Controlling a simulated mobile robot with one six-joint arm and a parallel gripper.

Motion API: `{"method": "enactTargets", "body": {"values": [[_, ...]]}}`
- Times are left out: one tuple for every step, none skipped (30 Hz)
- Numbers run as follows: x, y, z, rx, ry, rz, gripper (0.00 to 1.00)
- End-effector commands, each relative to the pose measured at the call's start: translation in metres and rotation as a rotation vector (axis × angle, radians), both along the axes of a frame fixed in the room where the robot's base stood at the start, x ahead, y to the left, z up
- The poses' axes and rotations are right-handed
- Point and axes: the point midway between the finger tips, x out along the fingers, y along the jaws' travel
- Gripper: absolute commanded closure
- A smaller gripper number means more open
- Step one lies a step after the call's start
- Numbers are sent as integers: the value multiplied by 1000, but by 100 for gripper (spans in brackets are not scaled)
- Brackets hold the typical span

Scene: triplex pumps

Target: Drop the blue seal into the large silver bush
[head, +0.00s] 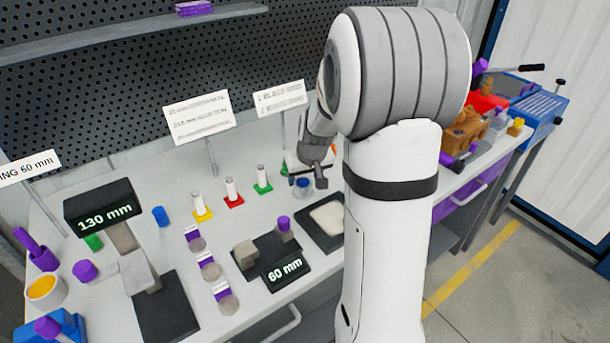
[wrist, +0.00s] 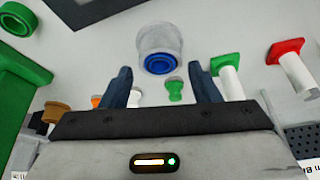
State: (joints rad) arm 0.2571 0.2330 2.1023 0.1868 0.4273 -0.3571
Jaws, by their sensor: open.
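The large silver bush (wrist: 160,38) stands on the bench and shows in the wrist view as a pale, wide cylinder. The blue seal (wrist: 158,64) shows as a blue ring at the bush's near end, within its rim. I cannot tell how deep it sits. In the head view the blue seal (head: 303,184) shows just under my gripper (head: 308,178), with the bush partly hidden. In the wrist view my gripper (wrist: 160,72) is open, its two dark fingers apart with nothing held between them. The seal and bush lie beyond the gap between the fingertips.
Green (head: 263,179), red (head: 232,191) and yellow (head: 202,205) bases with white pins stand left of my gripper. A dark tray (head: 318,235) lies in front. Two black gauges, marked 60 mm (head: 285,270) and 130 mm (head: 104,217), stand further left. A sign (head: 280,97) stands behind.

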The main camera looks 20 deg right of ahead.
Motion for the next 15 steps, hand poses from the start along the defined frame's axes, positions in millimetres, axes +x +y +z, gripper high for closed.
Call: {"method": "enactTargets", "body": {"values": [[0,0,0,0,0,0,44],[0,0,1,0,0,0,44],[-1,0,3,0,-1,0,44],[-1,0,5,0,-2,0,44],[-2,0,8,0,-2,0,44],[-4,0,12,0,-2,0,44],[-6,0,17,0,-4,0,44],[-8,1,21,0,-4,0,44],[-11,1,28,0,-4,0,44],[-12,1,33,-1,-5,0,44],[-14,1,38,-1,-4,0,44],[-17,1,44,-2,-5,1,44],[-19,1,49,-2,-4,1,44],[-21,1,53,-1,-3,1,44],[-23,1,58,-2,-4,1,44]]}}
